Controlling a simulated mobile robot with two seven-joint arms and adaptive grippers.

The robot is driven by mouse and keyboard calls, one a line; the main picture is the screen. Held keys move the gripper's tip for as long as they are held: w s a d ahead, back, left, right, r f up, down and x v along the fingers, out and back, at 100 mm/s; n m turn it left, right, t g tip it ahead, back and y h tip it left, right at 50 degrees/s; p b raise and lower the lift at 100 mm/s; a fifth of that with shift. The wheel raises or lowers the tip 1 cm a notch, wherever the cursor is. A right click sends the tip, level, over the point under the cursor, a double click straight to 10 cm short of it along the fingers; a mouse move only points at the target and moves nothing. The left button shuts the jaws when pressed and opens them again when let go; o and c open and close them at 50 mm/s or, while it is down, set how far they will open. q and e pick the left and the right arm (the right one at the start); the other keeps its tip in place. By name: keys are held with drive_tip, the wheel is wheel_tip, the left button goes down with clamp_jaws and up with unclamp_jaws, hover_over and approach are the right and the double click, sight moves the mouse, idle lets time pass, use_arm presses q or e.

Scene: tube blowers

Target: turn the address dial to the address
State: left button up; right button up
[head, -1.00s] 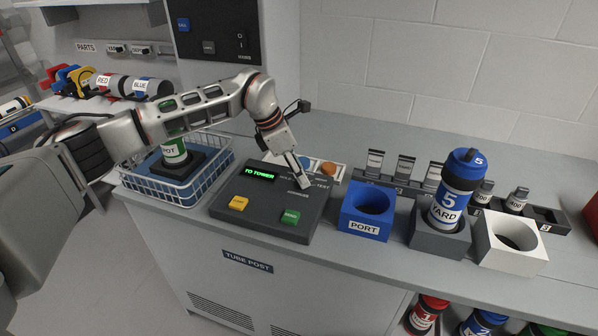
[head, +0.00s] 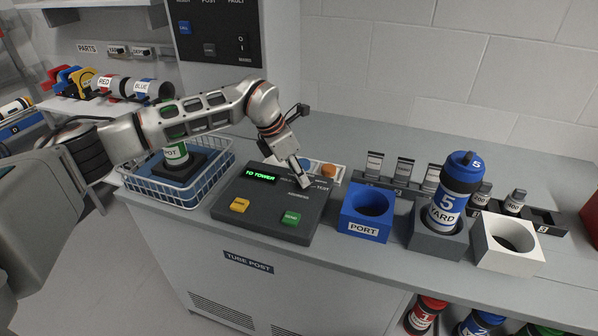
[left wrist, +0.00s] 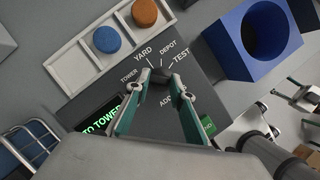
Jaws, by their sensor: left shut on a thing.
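The control panel (head: 262,217) is a dark box on the counter. Its green display (head: 260,174) reads "TO TOWER", and it has a yellow button (head: 239,205) and a green button (head: 290,218). The address dial (left wrist: 161,76) is a small dark knob in the left wrist view, with TOWER, YARD, DEPOT and TEST marked around it. My left gripper (left wrist: 160,88) is shut on the dial, with a fingertip at each side. In the head view the left gripper (head: 303,183) hides the dial. Which way the dial's pointer faces is hard to tell.
A blue PORT holder (head: 366,213), a grey holder (head: 438,241) bearing the blue 5 YARD carrier (head: 448,205), and a white holder (head: 509,244) stand right of the panel. A wire basket (head: 181,187) stands left. Blue and orange round pieces (left wrist: 106,39) lie behind the panel.

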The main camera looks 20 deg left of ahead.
use_arm(q)
drive_tip(key=n+t+p, duration=0.1)
drive_tip(key=n, duration=0.2)
drive_tip(key=shift+s+d+y, duration=0.1)
drive_tip(key=shift+s+y, duration=0.05)
drive_tip(key=shift+y, duration=0.25)
drive_tip(key=shift+n+y, duration=0.4)
drive_tip(key=shift+n, duration=0.7)
use_arm(e)
drive_tip(key=shift+w+r, duration=0.15)
drive_tip(key=shift+r, duration=0.7)
drive_tip(key=shift+f, duration=0.1)
use_arm(q)
drive_tip(key=o, duration=1.1)
drive_tip(key=v, duration=1.2)
drive_tip(key=shift+s, duration=0.25)
drive_tip(key=shift+s+f, duration=0.1)
